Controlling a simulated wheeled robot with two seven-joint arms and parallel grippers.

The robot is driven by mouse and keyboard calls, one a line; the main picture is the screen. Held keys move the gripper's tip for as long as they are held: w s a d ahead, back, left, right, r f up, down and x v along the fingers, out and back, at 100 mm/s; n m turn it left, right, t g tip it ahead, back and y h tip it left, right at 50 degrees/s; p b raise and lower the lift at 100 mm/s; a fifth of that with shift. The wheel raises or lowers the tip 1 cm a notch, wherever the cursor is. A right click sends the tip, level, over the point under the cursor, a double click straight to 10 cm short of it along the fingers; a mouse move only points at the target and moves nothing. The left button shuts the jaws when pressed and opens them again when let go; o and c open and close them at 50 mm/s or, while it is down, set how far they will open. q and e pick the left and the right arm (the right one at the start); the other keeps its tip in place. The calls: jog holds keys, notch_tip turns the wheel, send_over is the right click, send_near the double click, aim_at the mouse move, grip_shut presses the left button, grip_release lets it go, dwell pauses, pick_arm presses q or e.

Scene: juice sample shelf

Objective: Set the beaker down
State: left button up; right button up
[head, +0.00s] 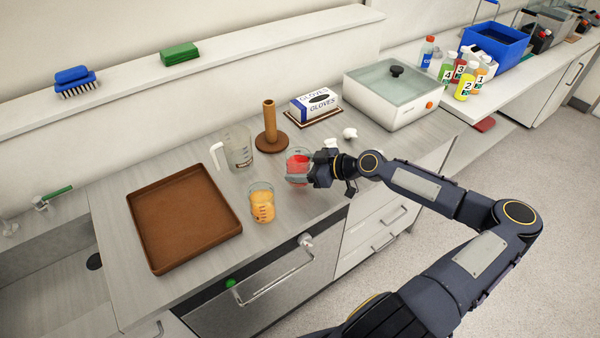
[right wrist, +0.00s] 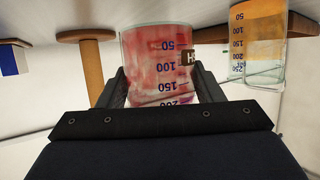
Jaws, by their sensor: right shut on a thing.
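A glass beaker with red liquid (head: 298,163) is held in my right gripper (head: 311,174) over the front part of the counter. In the right wrist view the same beaker (right wrist: 160,65) sits between the two dark fingers, with volume marks on its side and a small dark label partly cut off. That view looks upside down. Whether the beaker's base touches the counter I cannot tell. A second beaker with orange liquid (head: 262,203) stands to its left, near the counter's front edge; it also shows in the right wrist view (right wrist: 252,45). My left gripper is out of view.
A brown tray (head: 135,208) lies on the counter (head: 105,240) at left. A clear jug (head: 238,150), a wooden peg stand (head: 270,125) and a gloves box (head: 315,104) stand behind the beakers. A white lidded bath (head: 385,110) is at right, with several labelled bottles beyond.

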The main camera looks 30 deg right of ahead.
notch_tip(320, 180, down, 3)
jog(key=shift+r, duration=0.1)
jog(key=shift+f, duration=0.25)
jog(key=o, duration=1)
jog(key=shift+r, duration=0.1)
jog(key=shift+o, duration=0.2)
